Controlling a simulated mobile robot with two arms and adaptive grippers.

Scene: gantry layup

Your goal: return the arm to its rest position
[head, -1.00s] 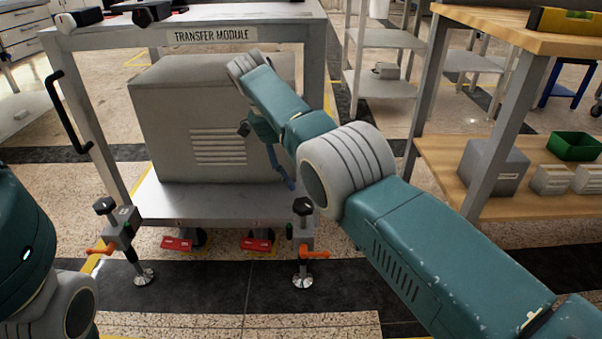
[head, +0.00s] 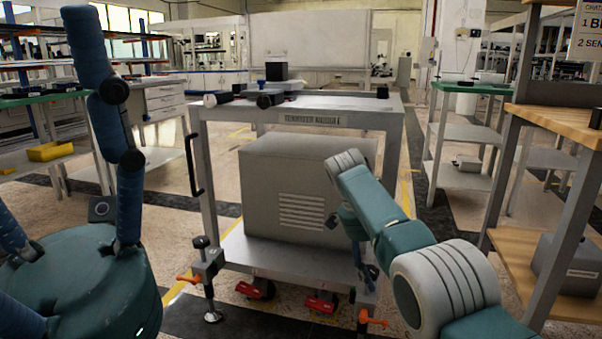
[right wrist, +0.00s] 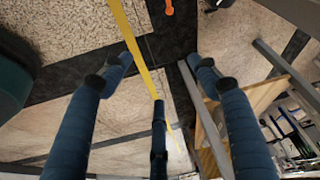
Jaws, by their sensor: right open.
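My right arm reaches forward in the head view. Its gripper (head: 362,262) hangs with dark blue fingers in front of the right side of the transfer module (head: 228,116). In the right wrist view, the fingers of this gripper (right wrist: 159,75) are spread apart with only floor between them, so it is open and empty. My left gripper (head: 118,130) is close to the camera at the left. Its teal body is low in the picture and a blue finger points up; other fingers are cut off by the frame, so its opening is unclear.
The module's grey box (head: 262,200) stands on its lower shelf. Small dark items (head: 266,98) lie on its top. A wooden-topped bench (head: 562,122) is close on the right. A yellow bin (head: 50,151) sits at the left. Floor shows between module and bench.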

